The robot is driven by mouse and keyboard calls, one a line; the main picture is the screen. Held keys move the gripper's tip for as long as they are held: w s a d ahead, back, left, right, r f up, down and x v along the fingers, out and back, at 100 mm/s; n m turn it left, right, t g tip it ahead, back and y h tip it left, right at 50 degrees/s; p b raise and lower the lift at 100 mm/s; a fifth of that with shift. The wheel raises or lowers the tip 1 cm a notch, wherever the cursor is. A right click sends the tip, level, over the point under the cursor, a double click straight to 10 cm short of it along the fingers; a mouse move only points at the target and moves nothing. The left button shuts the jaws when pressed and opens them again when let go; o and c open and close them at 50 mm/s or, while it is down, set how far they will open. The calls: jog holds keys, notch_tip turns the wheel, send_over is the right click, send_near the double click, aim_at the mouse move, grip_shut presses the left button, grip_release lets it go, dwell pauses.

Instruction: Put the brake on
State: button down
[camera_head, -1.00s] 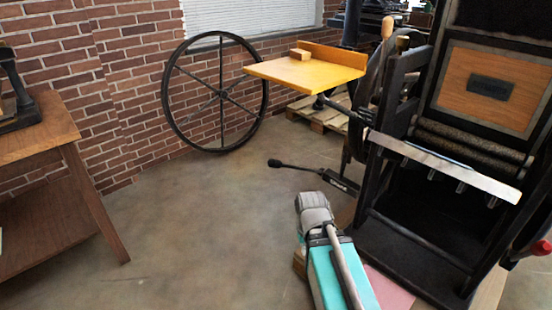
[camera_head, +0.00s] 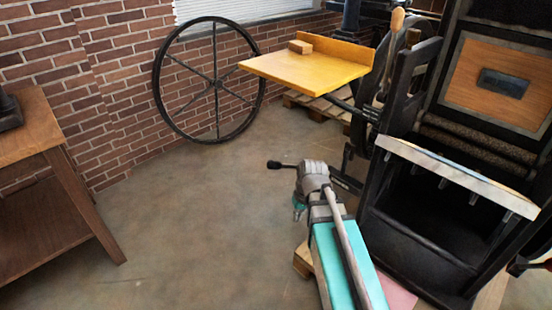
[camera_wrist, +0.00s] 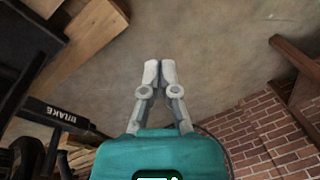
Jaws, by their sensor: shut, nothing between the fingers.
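The brake lever is a black bar with a thin rod and a dark knob (camera_head: 275,164), low beside the press in the head view. My arm's wrist overlaps part of it there. In the wrist view its bar (camera_wrist: 55,113), lettered BRAKE in white, is at the left, apart from my fingers. My gripper (camera_wrist: 160,70) is shut and empty, its grey fingertips together over bare floor. In the head view only a small teal and grey part of my gripper (camera_head: 298,212) shows below the wrist, just right of and below the knob. The knob does not show clearly in the wrist view.
The black press (camera_head: 440,225) stands at the right, with a yellow feed board (camera_head: 300,72) jutting left. A large spoked wheel (camera_head: 158,85) leans by the brick wall. A wooden table (camera_head: 35,125) is at the left. The floor between is clear.

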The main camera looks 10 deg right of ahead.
jog(key=w+r+n+t+y+p, duration=0.1)
jog(key=w+r+n+y+p, duration=0.15)
jog(key=w+r+p, duration=0.4)
jog(key=n+t+y+p, duration=0.2)
jog(key=y+p, duration=0.2)
send_near(278, 163)
notch_tip(278, 163, up, 3)
jog(key=w, duration=0.2)
jog(key=shift+s+d+m, duration=0.1)
jog(key=shift+d+m, duration=0.15)
jog(key=shift+d, duration=0.2)
jog(key=b+x, duration=0.7)
jog(key=x, duration=0.3)
jog(key=shift+s+a+b, duration=0.1)
jog(key=shift+b, duration=0.2)
jog(key=shift+s+a+f+b, duration=0.2)
jog(key=shift+s+f+b, duration=0.1)
jog(key=shift+f+b, duration=0.25)
jog(key=shift+s+a+f+b, duration=0.25)
jog(key=shift+f+b, duration=0.25)
jog(key=shift+f, duration=0.05)
jog(key=shift+s+a+f+b, duration=0.2)
jog(key=shift+s+f+b, duration=0.1)
jog(key=shift+f+b, duration=0.25)
